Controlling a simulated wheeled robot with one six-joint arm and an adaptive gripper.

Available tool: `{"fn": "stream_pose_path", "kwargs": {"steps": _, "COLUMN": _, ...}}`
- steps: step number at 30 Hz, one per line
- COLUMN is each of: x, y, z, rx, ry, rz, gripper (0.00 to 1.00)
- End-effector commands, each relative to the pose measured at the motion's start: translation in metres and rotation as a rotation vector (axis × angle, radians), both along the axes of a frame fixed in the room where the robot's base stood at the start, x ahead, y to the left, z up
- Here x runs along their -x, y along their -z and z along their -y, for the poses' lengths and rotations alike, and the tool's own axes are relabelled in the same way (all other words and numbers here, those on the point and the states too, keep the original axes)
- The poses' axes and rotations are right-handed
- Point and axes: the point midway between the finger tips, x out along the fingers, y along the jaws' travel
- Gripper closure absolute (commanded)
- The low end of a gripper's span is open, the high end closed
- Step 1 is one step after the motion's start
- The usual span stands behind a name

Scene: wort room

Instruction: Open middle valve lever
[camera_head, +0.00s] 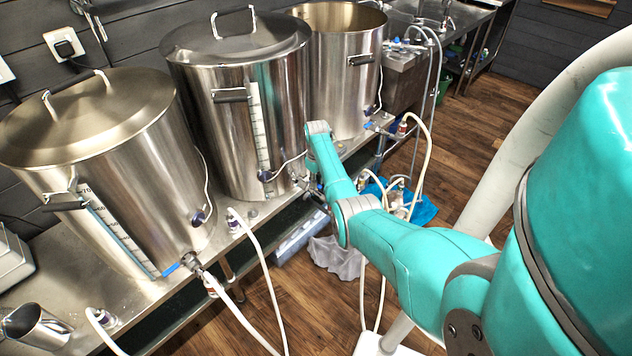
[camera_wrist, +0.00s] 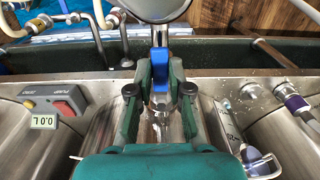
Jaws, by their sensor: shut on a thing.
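In the wrist view, my gripper (camera_wrist: 160,76) has its two dark green fingers closed around a blue valve lever (camera_wrist: 160,62). The lever stands upright between the fingertips. The valve body below it is partly hidden by the fingers. In the head view, the middle steel pot (camera_head: 236,120) has a lid, a side handle and a level scale. My teal arm reaches to the lower right of this pot, where its valve is. The arm's end hides the lever and the fingers there.
A lidded pot (camera_head: 110,170) stands at the left and an open pot (camera_head: 340,80) at the right on the steel bench. Hoses (camera_head: 262,270) hang at the front edge. A control box with a red switch (camera_wrist: 64,108) is left of my gripper in the wrist view.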

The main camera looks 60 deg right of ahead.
Motion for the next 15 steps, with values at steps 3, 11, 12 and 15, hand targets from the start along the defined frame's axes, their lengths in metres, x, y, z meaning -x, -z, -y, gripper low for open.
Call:
{"fn": "stream_pose_path", "kwargs": {"steps": 3, "x": 0.0001, "y": -0.0001, "z": 0.0011, "rx": 0.003, "ry": -0.003, "rz": 0.001, "gripper": 1.0}}
{"fn": "stream_pose_path", "kwargs": {"steps": 11, "x": 0.0001, "y": -0.0003, "z": 0.0014, "rx": 0.005, "ry": -0.001, "rz": 0.002, "gripper": 0.61}}
{"fn": "stream_pose_path", "kwargs": {"steps": 12, "x": 0.0001, "y": -0.0003, "z": 0.0013, "rx": 0.003, "ry": -0.001, "rz": 0.001, "gripper": 0.56}}
{"fn": "stream_pose_path", "kwargs": {"steps": 15, "x": 0.0001, "y": -0.0003, "z": 0.0011, "rx": 0.003, "ry": -0.001, "rz": 0.001, "gripper": 0.56}}
